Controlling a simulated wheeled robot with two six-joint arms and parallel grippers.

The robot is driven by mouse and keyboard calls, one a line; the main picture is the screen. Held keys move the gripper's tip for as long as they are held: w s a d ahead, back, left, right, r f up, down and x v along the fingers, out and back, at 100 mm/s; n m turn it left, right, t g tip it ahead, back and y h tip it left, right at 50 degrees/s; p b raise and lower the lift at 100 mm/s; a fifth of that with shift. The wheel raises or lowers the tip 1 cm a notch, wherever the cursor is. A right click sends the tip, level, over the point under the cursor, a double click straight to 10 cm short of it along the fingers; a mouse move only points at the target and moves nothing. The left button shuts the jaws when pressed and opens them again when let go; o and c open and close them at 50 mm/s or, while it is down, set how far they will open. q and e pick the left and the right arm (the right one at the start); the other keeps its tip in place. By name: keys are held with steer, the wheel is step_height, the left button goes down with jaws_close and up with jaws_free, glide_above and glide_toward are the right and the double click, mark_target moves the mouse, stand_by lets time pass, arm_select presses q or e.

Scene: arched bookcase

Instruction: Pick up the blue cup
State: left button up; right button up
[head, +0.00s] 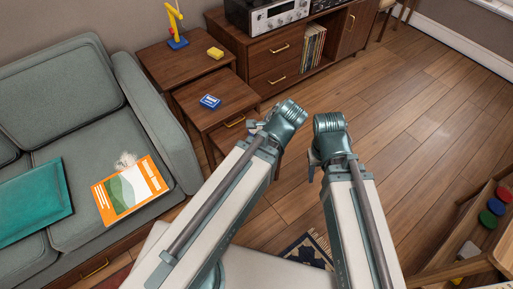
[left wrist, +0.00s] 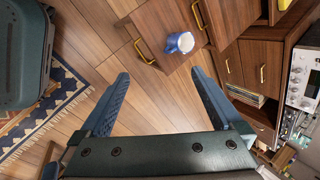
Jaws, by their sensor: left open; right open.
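The blue cup (left wrist: 180,43) shows in the left wrist view, with a pale inside, standing on a low wooden table (left wrist: 150,28). My left gripper (left wrist: 158,80) is open and empty in that view. Its two dark fingers stand apart below the cup in the picture, with bare floor between them. There the left arm's end (head: 283,120) covers part of the low tables. My right gripper (head: 331,130) is beside it over the floor, its fingers hardly visible, with nothing seen in it.
A grey sofa (head: 85,120) is at left, a cabinet (head: 270,50) behind. A wooden rack (head: 480,225) stands at right. Open floor lies between.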

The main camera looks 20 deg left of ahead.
arm_select(q)
steer(key=w+a+f+m+t+b, duration=0.2)
steer(key=f+m+b, duration=0.4)
steer(key=b, duration=0.4)
steer(key=w+a+f+m+t+y+b, duration=0.1)
steer(key=w+a+f+m+t+b, duration=0.1)
steer(key=w+f+m+b, duration=0.3)
steer(key=w+a+f+m+t+y+b, duration=0.1)
steer(key=w+a+f+m+t+b, duration=0.1)
steer(key=f+m+b, duration=0.5)
step_height(320, 180, down, 4)
steer(key=w+t+b, duration=0.1)
steer(key=w+b, duration=0.1)
steer(key=b, duration=0.5)
steer(key=shift+r+t+b, duration=0.2)
steer(key=shift+t+b, duration=0.1)
steer(key=shift+t, duration=0.1)
